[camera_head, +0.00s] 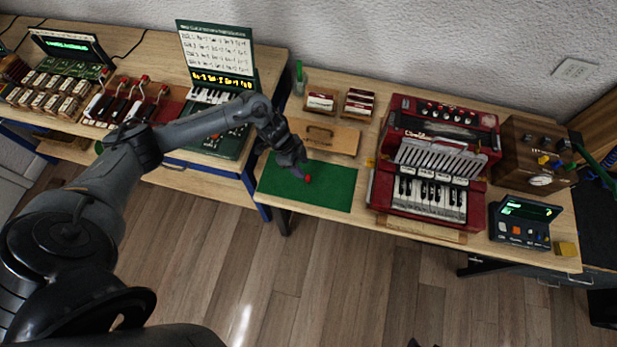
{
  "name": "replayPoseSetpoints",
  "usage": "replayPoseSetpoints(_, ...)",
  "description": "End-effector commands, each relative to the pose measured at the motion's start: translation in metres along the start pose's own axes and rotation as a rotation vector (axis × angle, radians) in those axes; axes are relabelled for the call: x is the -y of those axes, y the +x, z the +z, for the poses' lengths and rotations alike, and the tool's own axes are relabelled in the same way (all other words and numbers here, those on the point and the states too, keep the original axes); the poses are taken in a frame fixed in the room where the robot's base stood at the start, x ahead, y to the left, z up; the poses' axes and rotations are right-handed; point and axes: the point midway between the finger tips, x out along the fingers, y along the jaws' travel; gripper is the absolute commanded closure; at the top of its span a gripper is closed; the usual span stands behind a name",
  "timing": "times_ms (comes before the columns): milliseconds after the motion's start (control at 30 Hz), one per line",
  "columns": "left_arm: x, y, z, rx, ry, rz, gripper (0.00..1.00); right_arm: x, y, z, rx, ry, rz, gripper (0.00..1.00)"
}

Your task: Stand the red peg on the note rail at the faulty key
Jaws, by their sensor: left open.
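A small red piece (308,179), which looks like the red peg, is on the green mat (330,192) near the middle of the picture. My left gripper (299,172) is open just above the mat, with its tip right beside the red piece. The piece is partly hidden, and I cannot tell whether it touches the fingers. A small keyboard (212,96) stands on the left bench below a note chart (215,52). Red-topped levers (130,98) stand left of it. I cannot make out which part is the note rail or which key is faulty.
A red accordion (436,165) stands right of the mat. A wooden board (325,135) and two small boxes (320,100) lie behind the mat. A dark display unit (520,223) is at the right. A gap separates the two benches. The mat's right half is clear.

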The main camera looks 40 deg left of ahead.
Motion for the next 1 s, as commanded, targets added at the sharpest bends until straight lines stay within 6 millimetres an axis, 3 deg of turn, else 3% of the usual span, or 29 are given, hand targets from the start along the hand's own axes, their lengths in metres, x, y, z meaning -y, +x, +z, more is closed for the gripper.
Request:
replayPoseSetpoints(267,0.0,0.017,0.0,-0.001,0.0,-0.001,0.53,0.001,0.002,0.0,0.0,0.003,-0.002,0.57)
replayPoseSetpoints(600,-0.002,0.057,0.003,-0.001,0.0,-0.001,0.53,0.003,0.007,0.001,-0.002,0.01,-0.009,0.57)
replayPoseSetpoints(933,-0.002,0.062,0.003,0.0,0.002,-0.002,0.53,0.004,0.007,0.001,-0.002,0.01,-0.01,0.57)
replayPoseSetpoints(1000,-0.002,0.062,0.003,-0.001,0.002,-0.002,0.61,0.004,0.007,0.001,-0.002,0.01,-0.01,0.57)
